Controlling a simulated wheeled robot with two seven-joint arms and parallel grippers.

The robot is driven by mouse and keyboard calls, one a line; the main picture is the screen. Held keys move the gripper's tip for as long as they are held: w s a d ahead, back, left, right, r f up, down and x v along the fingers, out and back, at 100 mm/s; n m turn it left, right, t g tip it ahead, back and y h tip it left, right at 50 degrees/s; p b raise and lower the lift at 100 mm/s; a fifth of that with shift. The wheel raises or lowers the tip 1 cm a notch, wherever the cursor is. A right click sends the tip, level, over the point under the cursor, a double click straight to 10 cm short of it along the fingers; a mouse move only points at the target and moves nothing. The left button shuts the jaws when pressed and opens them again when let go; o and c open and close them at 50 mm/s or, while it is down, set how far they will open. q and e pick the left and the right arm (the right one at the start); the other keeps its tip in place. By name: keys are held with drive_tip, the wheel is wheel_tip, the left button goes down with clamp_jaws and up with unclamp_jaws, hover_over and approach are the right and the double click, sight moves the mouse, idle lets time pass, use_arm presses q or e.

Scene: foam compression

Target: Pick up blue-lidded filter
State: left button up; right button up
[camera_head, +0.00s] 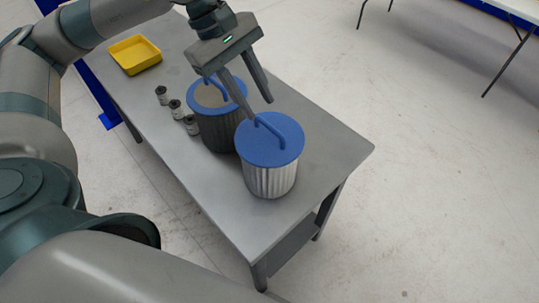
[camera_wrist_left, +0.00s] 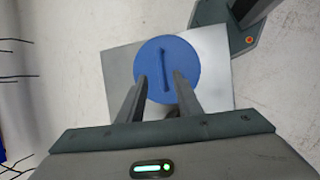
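The blue-lidded filter (camera_head: 270,150) stands upright near the front right part of the grey table. It has a full blue lid with an arched blue handle and a white pleated body. Its lid also shows in the left wrist view (camera_wrist_left: 185,57). A second filter (camera_head: 217,125) stands just behind and left of it, with a blue rim, a tan centre and a darker body. My left gripper (camera_head: 260,109) is open and empty, pointing down above the full lid. In the left wrist view its fingertips (camera_wrist_left: 160,78) lie either side of the handle's near end.
The grey table (camera_head: 325,150) has free room to the right of the filters. Several small cylinders (camera_head: 176,109) stand left of the second filter. A yellow tray (camera_head: 135,55) sits at the far left end. Another table (camera_head: 520,10) stands far off at the upper right.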

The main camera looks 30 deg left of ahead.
sight(268, 124)
use_arm(q)
drive_tip(key=shift+d+f+p, duration=0.15)
drive_tip(key=shift+f+p, duration=0.15)
drive_tip(key=shift+p, duration=0.15)
drive_tip(key=p+x, duration=0.2)
drive_tip(key=x, duration=0.1)
drive_tip(key=shift+s+d+f, duration=0.1)
drive_tip(key=shift+f, duration=0.3)
drive_tip(key=shift+d+f, duration=0.1)
drive_tip(key=shift+f, duration=0.25)
drive_tip(key=shift+c, duration=0.4)
clamp_jaws()
